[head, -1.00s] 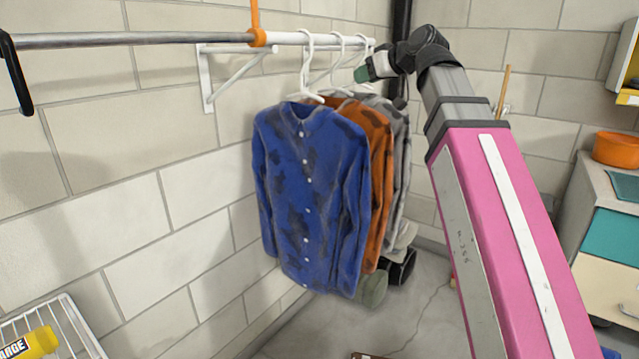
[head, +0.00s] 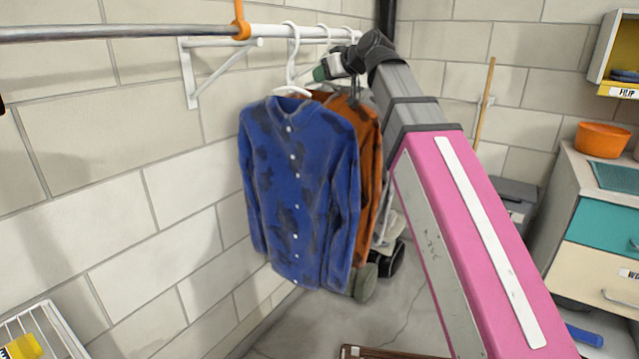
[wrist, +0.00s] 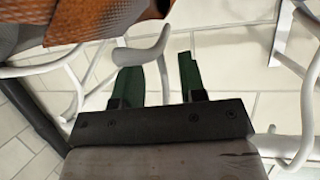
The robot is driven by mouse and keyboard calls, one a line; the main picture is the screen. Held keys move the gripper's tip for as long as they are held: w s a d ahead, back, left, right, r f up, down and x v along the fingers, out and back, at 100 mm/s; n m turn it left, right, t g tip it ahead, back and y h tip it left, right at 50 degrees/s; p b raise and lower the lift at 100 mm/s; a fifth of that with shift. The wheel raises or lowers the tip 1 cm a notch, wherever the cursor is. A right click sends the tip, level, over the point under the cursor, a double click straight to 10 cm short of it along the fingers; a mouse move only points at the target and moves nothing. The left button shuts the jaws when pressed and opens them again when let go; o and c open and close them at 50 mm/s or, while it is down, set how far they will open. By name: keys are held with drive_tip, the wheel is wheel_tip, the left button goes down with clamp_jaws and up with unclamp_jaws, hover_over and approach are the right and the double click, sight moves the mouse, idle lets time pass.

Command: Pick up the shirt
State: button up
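A blue shirt (head: 300,190) with dark patches hangs on a white hanger (head: 291,62) from the rail, nearest me. An orange shirt (head: 366,150) hangs just behind it, and its cloth fills the upper left of the wrist view (wrist: 85,18). A grey shirt behind these is mostly hidden by my arm. My gripper (head: 320,73) is at hanger height, just right of the blue shirt's hanger and above the orange shirt. In the wrist view its green fingers (wrist: 160,62) are apart, with a white hanger end near the left fingertip. I cannot tell whether they touch.
The rail (head: 120,32) runs along the block wall, with an orange clip (head: 241,22) and a white bracket (head: 188,75). A wire basket (head: 55,335) is at lower left. A drawer cabinet (head: 570,205) with an orange bowl (head: 602,140) stands right. Floor between is mostly clear.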

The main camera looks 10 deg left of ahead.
drive_tip(key=shift+x, duration=0.8)
clamp_jaws()
drive_tip(key=shift+r, duration=0.15)
